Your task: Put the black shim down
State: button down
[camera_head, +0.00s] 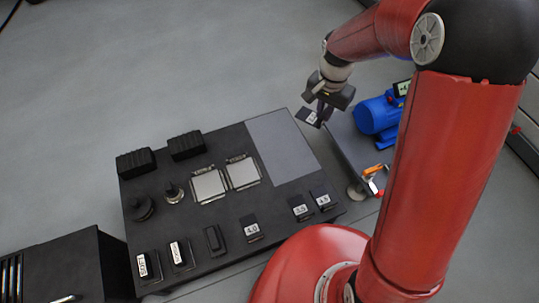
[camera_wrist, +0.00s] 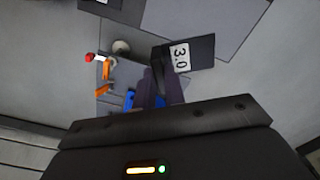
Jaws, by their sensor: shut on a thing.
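The black shim (camera_wrist: 194,54) is a flat dark plate with a white label reading 3.0. My gripper (camera_head: 321,106) is shut on one end of it, and the shim (camera_head: 309,117) hangs out to the left in the head view. In the wrist view my gripper (camera_wrist: 161,84) shows its two fingers closed on the shim's edge. The shim is held in the air near the far right corner of the black bench (camera_head: 215,149), apart from its top. A bare grey area (camera_head: 281,146) lies on that side of the bench.
Black shims labelled 4.0 (camera_head: 252,229), 3.5 (camera_head: 300,208) and another (camera_head: 323,199) lie along the bench's front. Two silver plates (camera_head: 208,186) (camera_head: 242,173) sit mid-bench. A blue motor (camera_head: 379,115) and an orange-handled item (camera_head: 375,171) stand on the right.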

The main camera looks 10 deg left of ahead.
aim_at(307, 116)
jog(key=s+a+m, duration=0.2)
jog(key=a, duration=0.4)
notch_tip(307, 116, down, 19)
jog(key=shift+s+a+r+b, duration=0.1)
jog(key=shift+s+r+b, duration=0.1)
jog(key=shift+b, duration=0.85)
jog(key=shift+f, duration=0.1)
jog(key=c, duration=1.9)
grip_release()
jog(key=o, duration=0.4)
notch_tip(307, 116, up, 12)
jog(key=shift+r+p, duration=0.2)
jog(key=shift+p, duration=0.65)
